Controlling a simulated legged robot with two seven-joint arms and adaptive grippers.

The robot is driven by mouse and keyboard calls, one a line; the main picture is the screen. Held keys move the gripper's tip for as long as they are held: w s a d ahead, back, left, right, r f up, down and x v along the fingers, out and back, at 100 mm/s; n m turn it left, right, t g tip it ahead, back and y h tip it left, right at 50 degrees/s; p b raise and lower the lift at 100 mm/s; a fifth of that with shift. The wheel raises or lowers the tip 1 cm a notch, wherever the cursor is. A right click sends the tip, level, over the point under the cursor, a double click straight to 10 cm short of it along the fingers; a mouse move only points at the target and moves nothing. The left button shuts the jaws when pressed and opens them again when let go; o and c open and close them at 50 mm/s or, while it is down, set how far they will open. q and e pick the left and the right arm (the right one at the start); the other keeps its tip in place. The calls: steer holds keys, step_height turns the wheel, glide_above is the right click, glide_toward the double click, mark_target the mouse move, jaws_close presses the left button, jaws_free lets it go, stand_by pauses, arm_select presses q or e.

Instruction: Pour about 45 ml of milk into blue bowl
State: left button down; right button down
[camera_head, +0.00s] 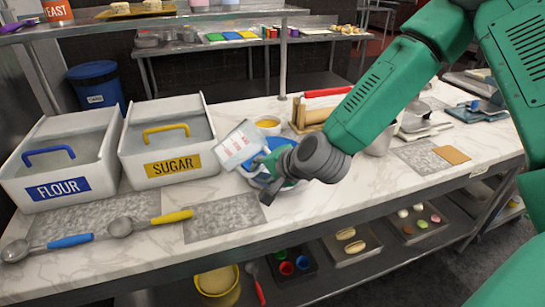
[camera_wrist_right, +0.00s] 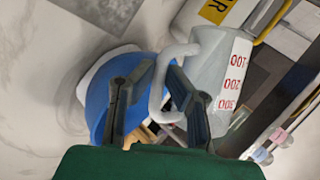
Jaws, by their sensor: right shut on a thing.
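A clear measuring jug (camera_head: 236,146) with red markings is held tilted above the counter in the head view. It also shows in the wrist view (camera_wrist_right: 213,62), where its markings read 100, 200 and 300. My right gripper (camera_head: 262,163) is shut on the jug's handle (camera_wrist_right: 160,85), which passes between its fingers. The blue bowl (camera_head: 263,179) is on the counter beneath the gripper and partly hidden by it. It also shows in the wrist view (camera_wrist_right: 97,100), beside the jug. The milk level and any flow cannot be told. My left gripper is not in view.
The sugar bin (camera_head: 160,172) and flour bin (camera_head: 45,188) stand left of the jug. Measuring spoons (camera_head: 70,241) lie at the front left. A small yellow dish (camera_head: 268,122) and a wooden rack (camera_head: 300,113) stand behind.

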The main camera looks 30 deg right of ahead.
steer(key=shift+f, duration=0.1)
steer(key=shift+b, duration=0.4)
steer(key=shift+y, duration=0.3)
steer(key=shift+d+r+m+t+y, duration=0.2)
steer(key=shift+d+m+t+y, duration=0.1)
steer(key=shift+d+y, duration=0.1)
stand_by(1.8)
steer(key=shift+a+f, duration=0.1)
steer(key=shift+a, duration=0.1)
steer(key=n+h+p, duration=0.1)
steer(key=h+p, duration=0.1)
steer(key=r+n+h+p, duration=0.1)
steer(key=p, duration=0.2)
steer(key=shift+r+n+h, duration=0.1)
steer(key=shift+n+h, duration=0.2)
steer(key=shift+h, duration=0.1)
